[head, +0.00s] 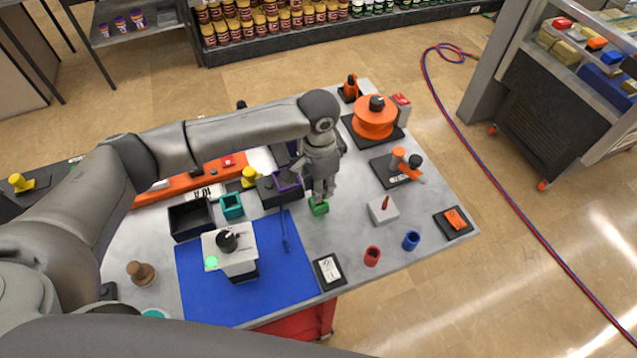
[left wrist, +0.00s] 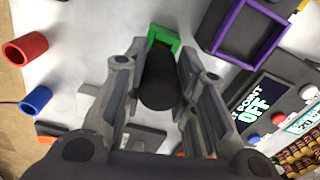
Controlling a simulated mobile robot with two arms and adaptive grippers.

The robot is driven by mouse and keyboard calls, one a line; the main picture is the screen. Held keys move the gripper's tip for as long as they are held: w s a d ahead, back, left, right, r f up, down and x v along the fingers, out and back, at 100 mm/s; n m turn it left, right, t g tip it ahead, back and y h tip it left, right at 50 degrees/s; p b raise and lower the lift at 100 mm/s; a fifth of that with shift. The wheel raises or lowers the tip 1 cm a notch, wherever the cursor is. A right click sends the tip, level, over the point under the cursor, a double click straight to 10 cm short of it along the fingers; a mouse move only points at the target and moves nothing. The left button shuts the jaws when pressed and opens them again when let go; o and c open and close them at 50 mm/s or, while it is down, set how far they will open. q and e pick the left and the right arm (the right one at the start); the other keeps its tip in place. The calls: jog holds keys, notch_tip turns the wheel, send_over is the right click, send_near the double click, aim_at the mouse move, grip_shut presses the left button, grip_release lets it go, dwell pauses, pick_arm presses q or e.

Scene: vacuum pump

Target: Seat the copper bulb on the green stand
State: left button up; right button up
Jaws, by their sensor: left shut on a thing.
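My left gripper (head: 320,194) is right over the small green stand (head: 319,208) on the grey table. In the left wrist view its fingers (left wrist: 158,72) are closed on both sides of a black cylinder (left wrist: 159,82), which I take to be the grip of the copper bulb. A small brownish patch shows beyond the cylinder, inside the green stand (left wrist: 164,38). The bulb itself is mostly hidden, and I cannot tell whether it touches the stand. In the head view the gripper hides the held thing. My right gripper is not in view.
A purple-rimmed box (head: 287,180) stands close left of the gripper. A grey block with a red tip (head: 383,209), a red cup (head: 372,256) and a blue cup (head: 411,240) stand to the right. A blue mat (head: 205,296) bears a white device (head: 230,256).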

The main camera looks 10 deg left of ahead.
pick_arm(q)
jog(key=shift+f, duration=0.5)
dwell(0.3)
jog(key=shift+f+p, duration=0.1)
jog(key=shift+p, duration=0.4)
jog(key=shift+f, duration=0.1)
dwell(0.4)
jog(key=o, duration=1.1)
notch_tip(320, 180, up, 3)
jog(key=p, duration=0.3)
jog(key=shift+r+p, duration=1.05)
jog(key=shift+r, duration=1.95)
